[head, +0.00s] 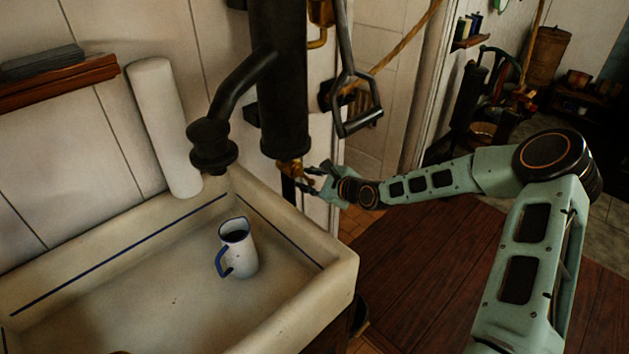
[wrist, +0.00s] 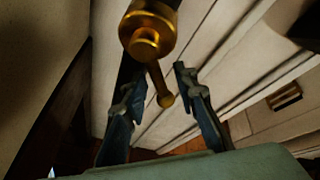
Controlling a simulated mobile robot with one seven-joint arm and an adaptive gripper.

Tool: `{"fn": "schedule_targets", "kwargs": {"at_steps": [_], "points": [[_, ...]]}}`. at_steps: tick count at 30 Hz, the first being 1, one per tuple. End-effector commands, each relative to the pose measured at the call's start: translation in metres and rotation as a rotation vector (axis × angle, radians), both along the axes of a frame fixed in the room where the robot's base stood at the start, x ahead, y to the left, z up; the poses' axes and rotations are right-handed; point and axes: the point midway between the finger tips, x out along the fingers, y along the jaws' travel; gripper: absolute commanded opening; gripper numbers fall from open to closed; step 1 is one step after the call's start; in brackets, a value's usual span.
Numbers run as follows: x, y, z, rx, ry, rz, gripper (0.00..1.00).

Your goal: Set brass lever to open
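The brass lever (wrist: 160,84) shows in the wrist view as a short rod with a ball end. It hangs down at a slant from a brass valve body (wrist: 148,38). In the head view the brass valve (head: 289,168) sits at the bottom of the dark pump cylinder (head: 279,80); the lever itself is hard to make out there. My gripper (wrist: 155,70) is open, with one finger on each side of the lever. I see a gap between the ball end and the right finger; contact on the left is unclear. In the head view my gripper (head: 305,180) is beside the valve.
A pale stone sink (head: 330,290) stands below the pump, holding a white jug (head: 238,250) with a blue handle. A dark spout (head: 235,95) reaches left over the sink. The pump's handle (head: 357,105) hangs above my gripper.

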Motion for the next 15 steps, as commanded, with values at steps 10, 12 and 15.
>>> {"fn": "schedule_targets", "kwargs": {"at_steps": [10,12,15], "points": [[-0.034,-0.032,0.021,0.002,0.001,-0.005,0.27],[-0.043,-0.038,0.026,0.001,0.0,-0.004,0.27],[-0.054,-0.049,0.033,0.002,0.0,-0.004,0.27]]}}
